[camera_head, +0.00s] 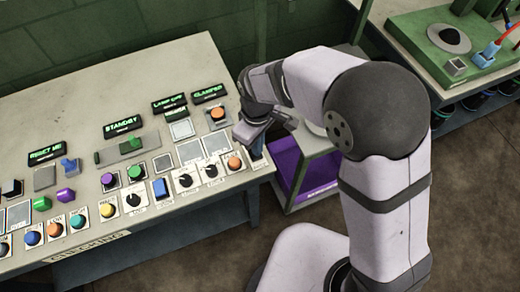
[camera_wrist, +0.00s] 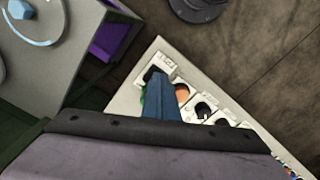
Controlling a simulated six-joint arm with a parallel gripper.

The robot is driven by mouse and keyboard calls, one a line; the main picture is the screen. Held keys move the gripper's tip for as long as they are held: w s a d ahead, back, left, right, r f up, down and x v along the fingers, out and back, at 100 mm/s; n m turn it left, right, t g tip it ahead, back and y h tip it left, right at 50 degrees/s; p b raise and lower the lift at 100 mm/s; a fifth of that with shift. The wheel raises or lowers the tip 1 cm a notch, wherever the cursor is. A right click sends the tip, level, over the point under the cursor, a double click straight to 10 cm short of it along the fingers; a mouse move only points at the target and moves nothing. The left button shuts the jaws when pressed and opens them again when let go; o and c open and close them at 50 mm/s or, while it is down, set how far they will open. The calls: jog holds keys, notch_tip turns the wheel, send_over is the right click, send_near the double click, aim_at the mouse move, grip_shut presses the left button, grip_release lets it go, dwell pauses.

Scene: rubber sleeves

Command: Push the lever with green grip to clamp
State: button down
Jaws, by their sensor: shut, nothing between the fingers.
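My gripper (camera_head: 257,147) is shut and empty, low over the right end of the sloped control panel. In the wrist view its blue fingers (camera_wrist: 160,103) reach down to the panel's corner. A small piece of the lever's green grip (camera_wrist: 143,97) shows just left of the fingers. The fingers hide most of the lever, and I cannot tell whether they touch it. In the head view my gripper hides the lever. The lit display (camera_head: 208,93) at the panel's upper right reads CLAMPED.
An orange button (camera_wrist: 182,93) is close beside the fingers, with black knobs (camera_wrist: 203,110) farther along. A cabinet with a purple inside (camera_head: 288,172) stands right of the panel (camera_head: 60,95).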

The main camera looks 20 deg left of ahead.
jog(key=shift+w+a, duration=0.2)
jog(key=shift+w, duration=0.05)
jog(key=shift+s+d, duration=0.15)
dwell(0.3)
jog(key=shift+s+d, duration=0.3)
jog(key=shift+s, duration=0.05)
jog(key=shift+r, duration=0.15)
notch_tip(320, 180, up, 8)
jog(key=p, duration=0.7)
dwell(0.5)
dwell(0.4)
